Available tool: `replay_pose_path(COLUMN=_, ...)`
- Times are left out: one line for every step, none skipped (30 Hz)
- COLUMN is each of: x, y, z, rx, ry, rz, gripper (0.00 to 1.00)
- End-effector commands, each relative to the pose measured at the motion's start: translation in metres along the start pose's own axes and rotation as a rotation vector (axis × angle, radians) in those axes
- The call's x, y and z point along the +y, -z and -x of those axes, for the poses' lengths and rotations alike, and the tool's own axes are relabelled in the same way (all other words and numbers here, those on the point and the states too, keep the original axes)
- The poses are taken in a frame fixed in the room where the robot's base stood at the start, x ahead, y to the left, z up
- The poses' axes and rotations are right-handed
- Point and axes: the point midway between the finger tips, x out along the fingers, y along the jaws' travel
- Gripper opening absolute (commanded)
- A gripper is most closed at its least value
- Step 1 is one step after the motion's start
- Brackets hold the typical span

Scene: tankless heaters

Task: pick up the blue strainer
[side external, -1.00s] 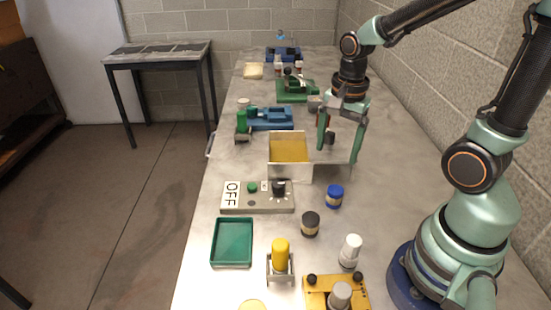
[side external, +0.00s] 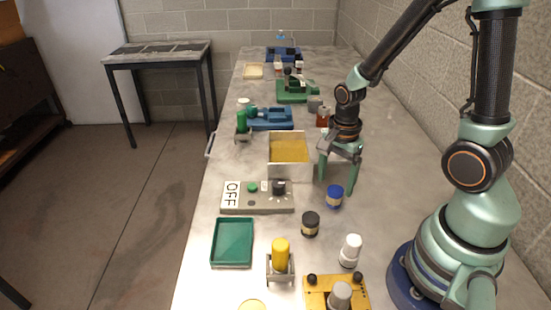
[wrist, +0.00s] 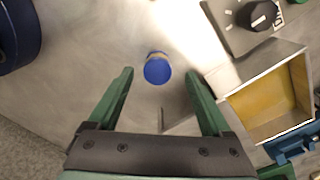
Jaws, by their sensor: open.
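The blue strainer (side external: 335,197) is a small upright cylinder with a pale band, standing on the grey bench right of the switch box. In the wrist view its round blue top (wrist: 157,69) lies between and slightly beyond the fingertips. My gripper (side external: 338,186) is open, its green fingers pointing down just behind and above the strainer. The wrist view shows my gripper (wrist: 159,72) with a wide empty gap. Whether a finger touches the strainer cannot be told, but there seems to be clearance.
A metal bin with a yellow bottom (side external: 289,151) stands left of my gripper. The switch box marked OFF (side external: 258,197) is left of the strainer. A black jar (side external: 310,224) and a white bottle (side external: 350,252) stand nearer the camera. Bare bench lies to the strainer's right.

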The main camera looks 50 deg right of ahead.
Motion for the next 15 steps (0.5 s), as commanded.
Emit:
replay_pose_path(x=0.003, y=0.001, z=-0.008, rx=-0.001, ry=-0.007, rz=-0.001, gripper=0.83)
replay_pose_path(x=0.004, y=0.002, z=-0.012, rx=-0.002, ry=-0.008, rz=-0.001, gripper=0.83)
replay_pose_path(x=0.004, y=0.003, z=-0.017, rx=-0.001, ry=-0.007, rz=-0.001, gripper=0.83)
replay_pose_path(x=0.005, y=0.004, z=-0.021, rx=-0.002, ry=-0.008, rz=0.000, gripper=0.83)
replay_pose_path(x=0.004, y=0.003, z=-0.024, rx=-0.001, ry=-0.006, rz=0.001, gripper=0.83)
replay_pose_path(x=0.004, y=0.003, z=-0.028, rx=-0.001, ry=-0.006, rz=0.001, gripper=0.83)
replay_pose_path(x=0.004, y=0.003, z=-0.030, rx=-0.001, ry=-0.005, rz=0.001, gripper=0.83)
replay_pose_path(x=0.004, y=0.003, z=-0.033, rx=-0.001, ry=-0.005, rz=0.001, gripper=0.83)
replay_pose_path(x=0.004, y=0.003, z=-0.035, rx=-0.001, ry=-0.004, rz=0.001, gripper=0.83)
replay_pose_path(x=0.004, y=0.003, z=-0.037, rx=-0.001, ry=-0.003, rz=0.001, gripper=0.83)
replay_pose_path(x=0.003, y=0.003, z=-0.038, rx=-0.001, ry=-0.003, rz=0.001, gripper=0.83)
replay_pose_path(x=0.003, y=0.003, z=-0.039, rx=0.000, ry=-0.002, rz=0.001, gripper=0.83)
replay_pose_path(x=0.003, y=0.003, z=-0.040, rx=0.000, ry=-0.002, rz=0.001, gripper=0.83)
replay_pose_path(x=0.003, y=0.003, z=-0.040, rx=0.000, ry=-0.001, rz=0.001, gripper=0.83)
replay_pose_path(x=0.003, y=0.003, z=-0.040, rx=0.000, ry=-0.001, rz=0.001, gripper=0.83)
